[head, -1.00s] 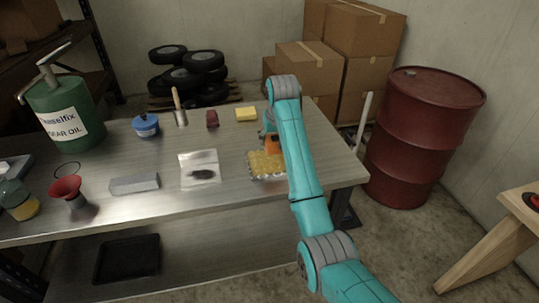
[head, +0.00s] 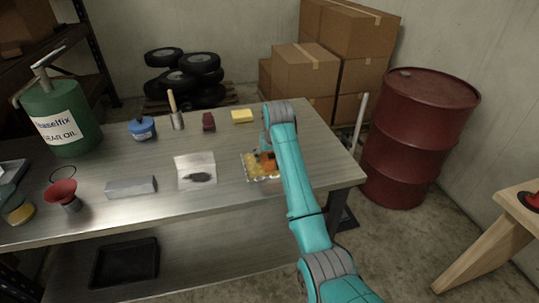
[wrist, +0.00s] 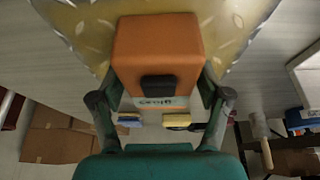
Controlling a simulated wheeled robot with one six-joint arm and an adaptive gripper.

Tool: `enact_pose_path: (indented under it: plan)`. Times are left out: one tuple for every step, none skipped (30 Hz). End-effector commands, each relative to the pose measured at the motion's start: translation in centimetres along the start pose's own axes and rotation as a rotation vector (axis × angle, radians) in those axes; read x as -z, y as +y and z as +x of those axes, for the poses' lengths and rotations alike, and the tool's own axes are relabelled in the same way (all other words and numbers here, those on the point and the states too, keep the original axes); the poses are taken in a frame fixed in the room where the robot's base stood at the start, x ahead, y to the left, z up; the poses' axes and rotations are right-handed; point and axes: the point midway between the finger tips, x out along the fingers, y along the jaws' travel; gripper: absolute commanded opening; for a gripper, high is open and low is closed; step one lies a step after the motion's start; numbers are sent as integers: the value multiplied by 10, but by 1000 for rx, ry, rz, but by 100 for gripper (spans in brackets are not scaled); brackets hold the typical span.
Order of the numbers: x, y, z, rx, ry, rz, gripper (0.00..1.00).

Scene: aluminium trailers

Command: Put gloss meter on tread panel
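The gloss meter is an orange box (wrist: 158,48) with a black knob-like part and a pale label, filling the upper middle of the wrist view. My gripper (wrist: 160,92) is shut on it, one finger at each side. The tread panel (wrist: 75,22) is a yellowish raised-pattern plate behind the meter in the wrist view. In the head view the panel (head: 250,172) lies near the right end of the bench, with the orange meter (head: 268,163) low over it or touching it; I cannot tell which. My arm hides part of both and the fingertips.
A red drum (head: 415,140) stands right of the bench.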

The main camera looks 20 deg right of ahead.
Motion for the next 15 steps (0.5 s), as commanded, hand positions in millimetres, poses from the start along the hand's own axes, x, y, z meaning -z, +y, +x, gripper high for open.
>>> enact_pose_path:
  plan:
    - [0, 0, 0, 0, 0, 0, 87]
    - [0, 0, 0, 0, 0, 0, 87]
    - [0, 0, 0, 0, 0, 0, 87]
    - [0, 0, 0, 0, 0, 0, 87]
    - [0, 0, 0, 0, 0, 0, 87]
    - [0, 0, 0, 0, 0, 0, 87]
    - [0, 0, 0, 0, 0, 0, 87]
    - [0, 0, 0, 0, 0, 0, 87]
    - [0, 0, -1, 0, 0, 0, 87]
    - [0, 0, -1, 0, 0, 0, 87]
    - [1, 0, -2, 0, 0, 0, 87]
    - [2, 0, -4, 0, 1, 0, 87]
    - [2, 0, -7, 0, 1, 0, 87]
    - [2, 0, -10, 0, 2, 0, 87]
    - [2, 0, -15, 0, 3, 0, 87]
